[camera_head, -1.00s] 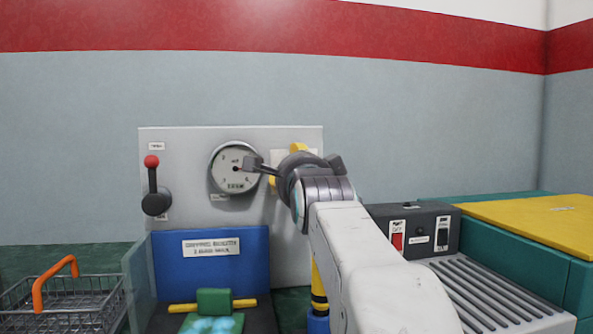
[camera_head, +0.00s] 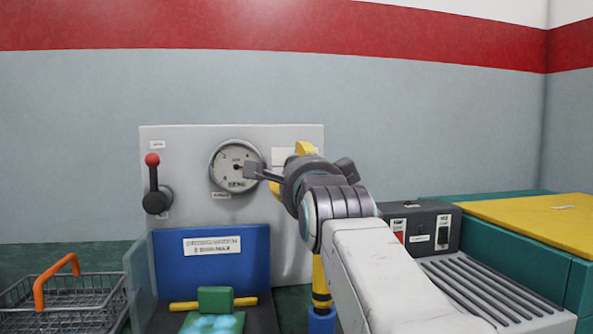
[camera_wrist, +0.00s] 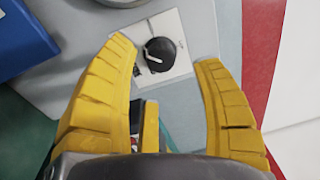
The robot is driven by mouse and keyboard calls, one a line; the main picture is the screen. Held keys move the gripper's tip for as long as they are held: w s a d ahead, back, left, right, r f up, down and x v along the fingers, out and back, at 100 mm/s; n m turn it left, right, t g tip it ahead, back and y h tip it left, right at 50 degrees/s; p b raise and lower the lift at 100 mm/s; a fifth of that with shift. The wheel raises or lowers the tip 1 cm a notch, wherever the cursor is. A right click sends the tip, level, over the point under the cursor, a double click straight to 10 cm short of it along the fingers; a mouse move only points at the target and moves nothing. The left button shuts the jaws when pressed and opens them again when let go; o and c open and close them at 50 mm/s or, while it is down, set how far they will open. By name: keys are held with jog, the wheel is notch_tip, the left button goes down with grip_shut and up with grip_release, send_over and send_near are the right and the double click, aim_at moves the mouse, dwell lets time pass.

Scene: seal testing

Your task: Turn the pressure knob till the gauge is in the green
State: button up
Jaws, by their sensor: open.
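The pressure knob (camera_wrist: 160,54) is black and round with a white pointer line, on a white plate in the wrist view. My gripper (camera_wrist: 166,50) is open, with one yellow finger on each side of the knob and visible gaps between. In the head view my gripper (camera_head: 288,168) is in front of the panel, right of the gauge, and the knob is hidden behind it. The round white gauge (camera_head: 230,170) is on the grey panel (camera_head: 200,140). A dark part of my gripper covers its right edge.
A red-tipped lever (camera_head: 153,180) is on the panel's left. Below are a blue block (camera_head: 215,262) and a green clamp (camera_head: 215,300). A wire basket (camera_head: 60,300) stands left. A dark switch box (camera_head: 425,225) and grey rollers (camera_head: 490,290) lie to the right.

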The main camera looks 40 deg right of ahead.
jog(key=shift+v, duration=1.15)
notch_tip(320, 180, up, 4)
jog(key=p, duration=0.4)
jog(key=shift+w+d+f+n+g+b, duration=0.1)
jog(key=shift+w+d+f+n, duration=0.8)
jog(key=shift+n, duration=1.15)
jog(key=shift+w+d+f+n+g+b, duration=0.2)
jog(key=shift+w+d+n, duration=0.3)
jog(key=shift+w+n, duration=1.2)
jog(key=shift+w+d+f+n+b, duration=0.1)
jog(key=shift+w+d+f+n, duration=0.6)
jog(key=shift+n, duration=1.75)
